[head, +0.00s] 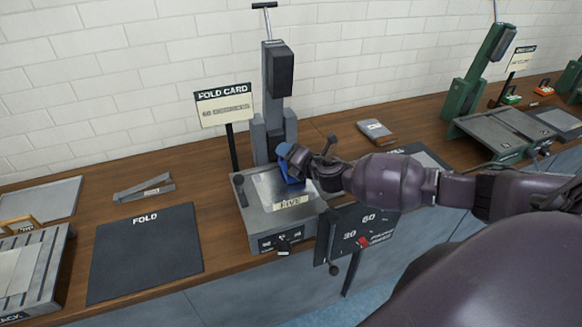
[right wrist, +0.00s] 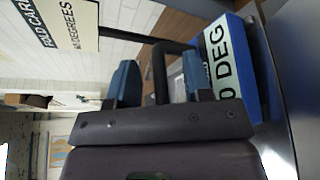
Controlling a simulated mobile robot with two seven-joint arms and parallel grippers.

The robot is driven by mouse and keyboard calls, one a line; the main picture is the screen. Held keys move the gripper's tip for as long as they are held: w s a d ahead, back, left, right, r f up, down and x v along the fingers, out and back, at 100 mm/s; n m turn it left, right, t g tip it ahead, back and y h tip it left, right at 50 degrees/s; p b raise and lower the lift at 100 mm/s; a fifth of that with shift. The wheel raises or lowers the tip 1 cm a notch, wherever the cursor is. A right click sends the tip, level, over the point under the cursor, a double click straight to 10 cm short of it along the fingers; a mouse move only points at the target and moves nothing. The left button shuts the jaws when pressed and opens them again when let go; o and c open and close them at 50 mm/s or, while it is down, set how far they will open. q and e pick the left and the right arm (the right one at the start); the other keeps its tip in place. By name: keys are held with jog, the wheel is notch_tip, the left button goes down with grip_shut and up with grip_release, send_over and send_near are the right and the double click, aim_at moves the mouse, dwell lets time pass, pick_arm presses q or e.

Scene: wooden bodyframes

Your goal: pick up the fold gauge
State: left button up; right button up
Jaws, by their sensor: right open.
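The fold gauge appears to be the blue block (right wrist: 243,75) with a white label reading "0 DEG", its first characters cut off, at the right of the right wrist view. A dark curved handle (right wrist: 160,65) beside it shows between my open right fingers. My right gripper (right wrist: 160,82) has two blue fingertips, apart, with no visible grip on the handle. In the head view my right gripper (head: 292,163) is over the grey bending machine (head: 252,215), and blue shows around it. The gripper and wrist hide most of the gauge there. My left gripper is not in view.
A "FOLD CARD" sign (head: 224,104) and the machine's tall column (head: 268,90) stand close behind. A panel marked 30 and 60 (head: 350,228) is at the machine's front right. A dark "FOLD" mat (head: 145,252) lies empty to the left. A green machine (head: 490,70) stands farther right.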

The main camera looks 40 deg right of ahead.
jog(key=shift+w, duration=0.3)
grip_shut()
dwell(0.4)
